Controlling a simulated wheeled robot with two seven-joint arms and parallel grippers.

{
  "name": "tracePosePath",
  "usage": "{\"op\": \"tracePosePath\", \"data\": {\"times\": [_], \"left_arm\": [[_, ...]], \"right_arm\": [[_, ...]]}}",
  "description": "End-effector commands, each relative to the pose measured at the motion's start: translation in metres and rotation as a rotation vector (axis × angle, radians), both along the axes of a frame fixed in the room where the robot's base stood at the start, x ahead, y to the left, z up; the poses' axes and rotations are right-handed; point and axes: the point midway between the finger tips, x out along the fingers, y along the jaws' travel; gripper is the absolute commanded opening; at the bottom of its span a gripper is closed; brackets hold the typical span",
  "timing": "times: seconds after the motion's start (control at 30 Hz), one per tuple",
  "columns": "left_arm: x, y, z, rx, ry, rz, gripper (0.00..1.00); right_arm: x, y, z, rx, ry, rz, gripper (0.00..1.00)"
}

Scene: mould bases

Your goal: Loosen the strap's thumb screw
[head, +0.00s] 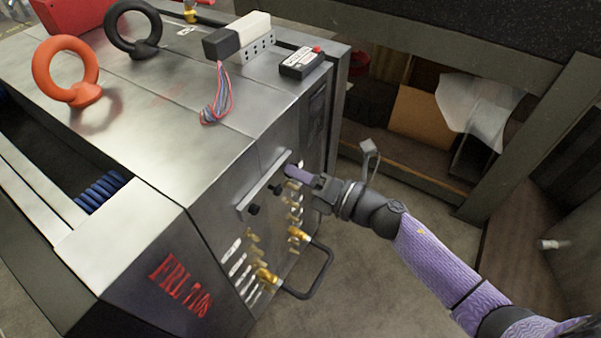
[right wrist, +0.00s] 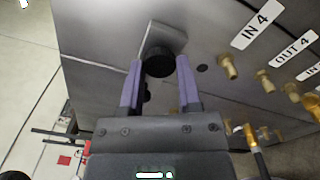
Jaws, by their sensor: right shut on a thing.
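The strap is a grey metal bar (head: 262,188) on the front face of the steel mould base (head: 190,150); its end also shows in the right wrist view (right wrist: 163,36). A black round thumb screw (right wrist: 160,63) sits at that end. My right gripper (right wrist: 160,76) is shut on this thumb screw, with a purple finger on each side of it. In the head view my right gripper (head: 289,171) is at the strap's upper end and its fingers hide the screw. A dark knob (head: 253,209) shows at the strap's lower end. My left gripper is not in view.
Brass fittings (head: 296,233) and a black hose loop (head: 322,268) stick out below and beside the strap. An orange eyebolt (head: 68,72), a black eyebolt (head: 134,28) and a connector block (head: 237,36) stand on top. The floor (head: 385,280) at right is clear.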

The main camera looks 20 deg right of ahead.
Motion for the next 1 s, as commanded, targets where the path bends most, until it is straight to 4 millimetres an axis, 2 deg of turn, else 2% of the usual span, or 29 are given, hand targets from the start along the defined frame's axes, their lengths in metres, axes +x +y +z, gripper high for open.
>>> {"op": "tracePosePath", "data": {"times": [0.1,0.13,0.27,0.53,0.63,0.9,1.0], "left_arm": [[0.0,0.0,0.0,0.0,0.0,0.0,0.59],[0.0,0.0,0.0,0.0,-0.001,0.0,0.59],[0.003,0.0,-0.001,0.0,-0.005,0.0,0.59],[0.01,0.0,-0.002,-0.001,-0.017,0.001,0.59],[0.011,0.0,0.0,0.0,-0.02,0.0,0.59],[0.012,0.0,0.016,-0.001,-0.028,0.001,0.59],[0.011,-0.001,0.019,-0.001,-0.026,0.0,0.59]], "right_arm": [[0.0,0.0,-0.001,0.0,0.002,0.0,0.0],[0.0,0.0,-0.001,0.0,0.002,0.0,0.49],[0.0,0.0,-0.001,0.0,0.002,0.0,0.77],[0.0,0.0,0.0,0.0,0.001,0.001,0.79],[-0.007,-0.005,0.0,0.001,0.002,0.0,0.79],[-0.058,-0.045,0.002,0.0,0.004,-0.001,0.79],[-0.071,-0.055,0.001,0.001,0.003,-0.001,0.79]]}}
